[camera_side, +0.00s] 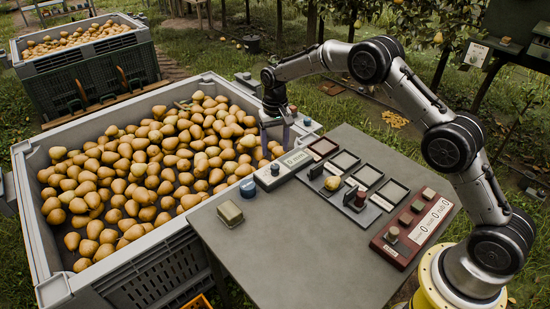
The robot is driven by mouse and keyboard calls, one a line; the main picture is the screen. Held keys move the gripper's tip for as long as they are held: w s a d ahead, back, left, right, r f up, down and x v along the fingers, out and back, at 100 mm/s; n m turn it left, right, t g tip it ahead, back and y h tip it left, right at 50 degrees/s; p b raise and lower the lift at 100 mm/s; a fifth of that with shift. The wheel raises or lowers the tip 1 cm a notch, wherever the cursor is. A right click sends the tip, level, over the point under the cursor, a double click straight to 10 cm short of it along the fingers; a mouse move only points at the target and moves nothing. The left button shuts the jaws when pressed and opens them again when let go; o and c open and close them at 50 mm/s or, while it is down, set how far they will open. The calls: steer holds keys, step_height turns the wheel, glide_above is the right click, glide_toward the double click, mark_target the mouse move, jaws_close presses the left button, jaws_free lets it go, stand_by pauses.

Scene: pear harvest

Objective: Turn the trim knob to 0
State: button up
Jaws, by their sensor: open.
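A dark red control panel (404,243) lies at the right of the grey table. My gripper (276,140) is open and empty, pointing down over the right edge of the pear crate. It is well to the left of the panel and apart from it.
A big grey crate (170,261) full of pears stands left of the table (290,250). Another pear crate (100,77) stands behind.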

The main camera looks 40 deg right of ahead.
step_height(320, 180, up, 7)
stand_by(0.3)
steer(key=shift+r, duration=0.1)
steer(key=s+r+t, duration=0.1)
steer(key=s+r, duration=0.1)
steer(key=r, duration=0.6)
steer(key=s+r+t, duration=0.2)
steer(key=s+r, duration=0.1)
steer(key=r, duration=0.5)
steer(key=s+r+t, duration=0.1)
steer(key=s+r, duration=0.8)
steer(key=s, duration=0.3)
steer(key=s+n+t, duration=0.2)
steer(key=s, duration=1.2)
steer(key=s+f+n, duration=0.2)
steer(key=s+f, duration=0.7)
steer(key=f, duration=0.1)
steer(key=shift+s+f+n, duration=0.2)
steer(key=shift+s+n, duration=0.1)
steer(key=shift+s, duration=0.1)
